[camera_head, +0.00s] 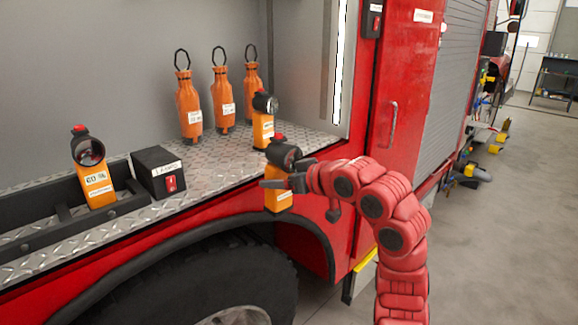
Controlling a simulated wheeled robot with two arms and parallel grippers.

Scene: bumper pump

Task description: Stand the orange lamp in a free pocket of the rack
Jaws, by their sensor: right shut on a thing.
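My right gripper (287,184) is shut on an orange lamp (279,200) with a black head. It holds the lamp roughly upright in front of the shelf edge, above the wheel arch. The black rack (125,207) lies on the tread-plate shelf at the left. One orange lamp (97,188) stands in the rack, leaning a little. The rack part left of that lamp looks empty, with a divider showing; its far left runs out of the picture. Another orange lamp (262,130) stands on the shelf behind the held one. My left gripper is not in view.
A black box (152,160) with a red switch stands at the rack's right end. Several orange bottles with black loops, such as this one (188,105), stand at the shelf's back. The tread plate (210,165) between box and held lamp is clear. A red door (400,90) is at right.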

